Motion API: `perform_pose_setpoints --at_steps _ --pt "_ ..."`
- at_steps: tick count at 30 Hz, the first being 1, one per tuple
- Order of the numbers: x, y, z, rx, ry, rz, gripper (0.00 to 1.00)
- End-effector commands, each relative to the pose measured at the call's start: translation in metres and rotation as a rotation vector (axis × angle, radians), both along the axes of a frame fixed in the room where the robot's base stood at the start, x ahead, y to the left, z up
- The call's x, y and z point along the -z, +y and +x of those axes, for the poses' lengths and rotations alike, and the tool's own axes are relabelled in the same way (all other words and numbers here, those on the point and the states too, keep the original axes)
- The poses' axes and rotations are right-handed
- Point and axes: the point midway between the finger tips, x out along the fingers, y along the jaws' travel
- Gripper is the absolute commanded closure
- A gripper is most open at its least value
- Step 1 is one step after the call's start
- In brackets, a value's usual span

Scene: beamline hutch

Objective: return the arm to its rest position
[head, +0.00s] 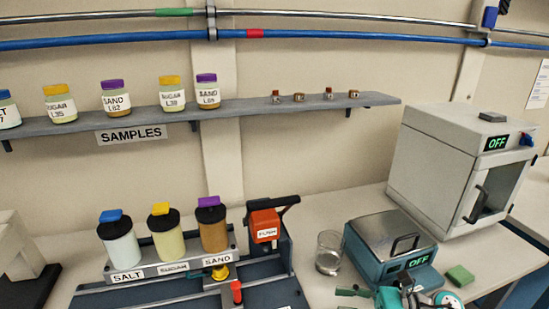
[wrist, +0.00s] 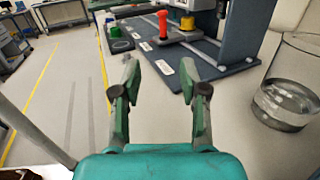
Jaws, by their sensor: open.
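My gripper (wrist: 158,88) shows in the wrist view with its two green fingers spread apart and nothing between them. In the head view my gripper (head: 405,296) is at the bottom edge, in front of the teal device with the "OFF" display, and is partly cut off by the frame. In the wrist view, the fingers point over the pale bench top toward the dark dispenser base. The rest position itself is not marked in either view.
A glass beaker (head: 329,253) stands between the dispenser station (head: 180,268) and the teal device (head: 388,249); it is right of my gripper in the wrist view (wrist: 290,95). A green sponge (head: 460,276) lies on the bench. A grey oven (head: 460,165) stands behind. The sample shelf (head: 240,107) hangs above.

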Motion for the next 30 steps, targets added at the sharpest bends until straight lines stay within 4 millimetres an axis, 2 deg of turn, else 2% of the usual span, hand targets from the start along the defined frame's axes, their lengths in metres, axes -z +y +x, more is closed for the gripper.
perform_pose_setpoints --at_steps 8,16,24,30 --pt "0.005 0.016 -0.017 0.025 0.064 0.1 0.57" --pt "0.008 0.036 -0.044 0.06 0.173 0.259 0.57" --pt "0.009 0.056 -0.098 0.111 0.414 0.565 0.57" --pt "0.007 0.057 -0.141 0.143 0.64 0.822 0.57"
